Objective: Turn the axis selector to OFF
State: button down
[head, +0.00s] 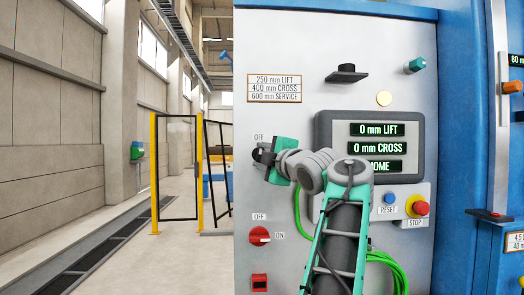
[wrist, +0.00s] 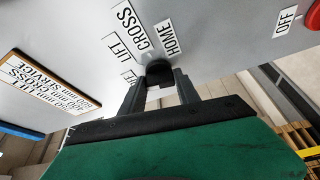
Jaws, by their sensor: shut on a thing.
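The axis selector is a black knob (wrist: 159,72) on the grey control panel, ringed by the labels LIFT, CROSS and HOME, plus a partly hidden label by the left finger. My gripper (wrist: 160,88) is shut on the knob, one finger on each side, in the wrist view. In the head view my gripper (head: 262,156) is at the panel's left side, just below an OFF label (head: 258,137). The knob is mostly hidden there. I cannot tell which label its pointer faces.
A display (head: 377,146) reads 0 mm LIFT, 0 mm CROSS and HOME, partly behind my arm. A red OFF/ON rotary switch (head: 259,236) sits below my gripper. A blue RESET button (head: 390,198), a red STOP button (head: 420,208) and a green cable (head: 390,262) are to the right.

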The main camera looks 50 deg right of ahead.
jog(key=shift+n+g+y+p, duration=0.35)
jog(key=shift+n+p, duration=0.25)
jog(key=shift+n, duration=0.4)
jog(key=c, duration=0.9)
grip_release()
jog(key=b+v, duration=0.2)
jog(key=v, duration=0.5)
jog(key=shift+s+a, duration=0.1)
jog(key=shift+s, duration=0.25)
